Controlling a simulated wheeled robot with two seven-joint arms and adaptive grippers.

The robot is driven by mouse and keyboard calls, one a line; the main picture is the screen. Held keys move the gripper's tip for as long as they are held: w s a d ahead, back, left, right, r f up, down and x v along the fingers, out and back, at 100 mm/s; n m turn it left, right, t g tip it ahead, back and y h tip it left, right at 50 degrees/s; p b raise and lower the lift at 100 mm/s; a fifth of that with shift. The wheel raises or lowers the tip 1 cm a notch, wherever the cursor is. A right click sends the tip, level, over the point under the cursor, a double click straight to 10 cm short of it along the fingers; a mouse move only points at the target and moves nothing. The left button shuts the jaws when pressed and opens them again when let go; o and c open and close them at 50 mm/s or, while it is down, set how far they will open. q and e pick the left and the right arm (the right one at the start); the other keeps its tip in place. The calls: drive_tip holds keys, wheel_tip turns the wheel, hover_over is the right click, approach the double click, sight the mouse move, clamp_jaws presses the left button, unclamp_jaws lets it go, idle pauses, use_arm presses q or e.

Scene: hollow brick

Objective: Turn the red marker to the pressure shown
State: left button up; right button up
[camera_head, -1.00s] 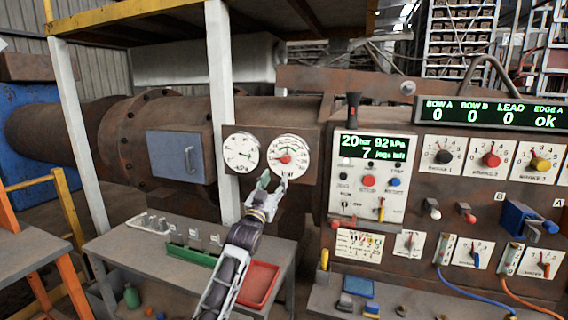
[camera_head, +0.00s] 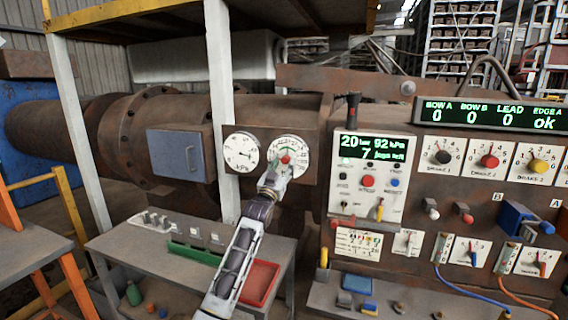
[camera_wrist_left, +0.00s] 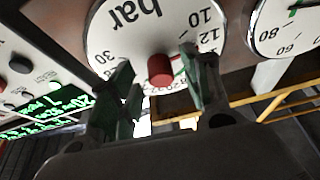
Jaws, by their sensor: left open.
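The white bar gauge (camera_head: 289,143) is mounted on the rusty panel, and its red marker knob (camera_head: 286,158) sits at the dial's middle. My left gripper (camera_head: 276,172) is just in front of the gauge's lower part, open. In the left wrist view the red knob (camera_wrist_left: 160,71) stands between and slightly beyond the two open fingers (camera_wrist_left: 158,84), with no clear contact. A green mark shows beside it on the dial (camera_wrist_left: 130,36). The green-lettered display (camera_head: 376,148) reads 20 bar, 92 kPa and 7 jogs left. My right gripper is not in view.
The kPa gauge (camera_head: 242,152) is close on the left of the bar gauge. The control panel (camera_head: 460,200) with knobs and switches stands to the right. Below is a grey bench (camera_head: 130,248) with a red tray (camera_head: 259,284).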

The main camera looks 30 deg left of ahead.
use_arm(q)
drive_tip(key=shift+w+a+r, duration=0.1)
drive_tip(key=shift+w+r, duration=0.1)
drive_tip(key=shift+w, duration=0.3)
drive_tip(key=shift+c, duration=0.5)
drive_tip(key=c, duration=0.9)
